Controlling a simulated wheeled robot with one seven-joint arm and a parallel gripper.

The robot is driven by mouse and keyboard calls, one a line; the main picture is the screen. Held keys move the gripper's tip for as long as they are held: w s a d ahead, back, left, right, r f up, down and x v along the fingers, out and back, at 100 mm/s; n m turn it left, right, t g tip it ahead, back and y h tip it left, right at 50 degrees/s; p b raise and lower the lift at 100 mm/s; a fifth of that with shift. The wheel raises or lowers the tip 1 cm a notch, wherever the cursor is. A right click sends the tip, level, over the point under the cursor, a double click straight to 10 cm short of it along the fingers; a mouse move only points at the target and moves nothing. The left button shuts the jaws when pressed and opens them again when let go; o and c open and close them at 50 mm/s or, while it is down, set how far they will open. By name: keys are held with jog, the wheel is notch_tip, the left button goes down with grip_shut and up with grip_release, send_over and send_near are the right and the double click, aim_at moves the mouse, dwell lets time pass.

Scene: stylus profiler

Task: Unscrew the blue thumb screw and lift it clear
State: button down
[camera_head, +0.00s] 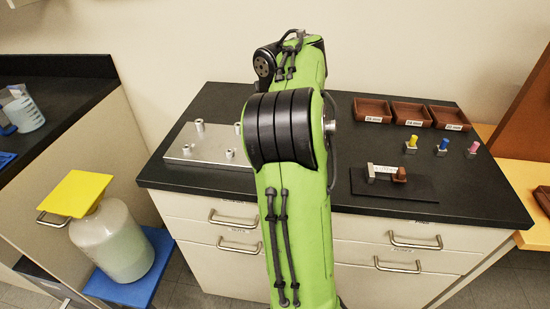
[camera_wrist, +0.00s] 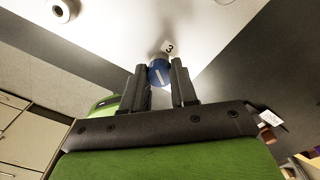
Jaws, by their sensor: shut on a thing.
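The blue thumb screw (camera_wrist: 160,73) is between the two fingers of my gripper (camera_wrist: 161,84) in the wrist view, with a pale slot line across its top. My gripper is shut on it. The screw is close to the plate corner marked 3; whether it is still seated or raised cannot be told. The metal plate (camera_wrist: 120,27) fills the top of the wrist view, and its left part (camera_head: 190,151) shows in the head view. My green arm hides the screw and my gripper in the head view.
Several silver posts stand on the plate, one of them (camera_wrist: 62,10) at upper left in the wrist view. Brown labelled trays (camera_head: 411,114), small coloured-top pieces (camera_head: 442,146) and a dark mat (camera_head: 408,190) with a gauge-like item lie right of my arm. The black counter (camera_head: 480,205) is clear at front right.

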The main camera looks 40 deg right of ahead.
jog(key=c, duration=1.1)
grip_release()
jog(key=shift+s+f, duration=0.15)
jog(key=shift+f, duration=0.05)
jog(key=m, duration=0.4)
jog(key=shift+r+m, duration=0.2)
jog(key=shift+m, duration=0.2)
jog(key=m, duration=0.4)
jog(key=shift+p, duration=0.4)
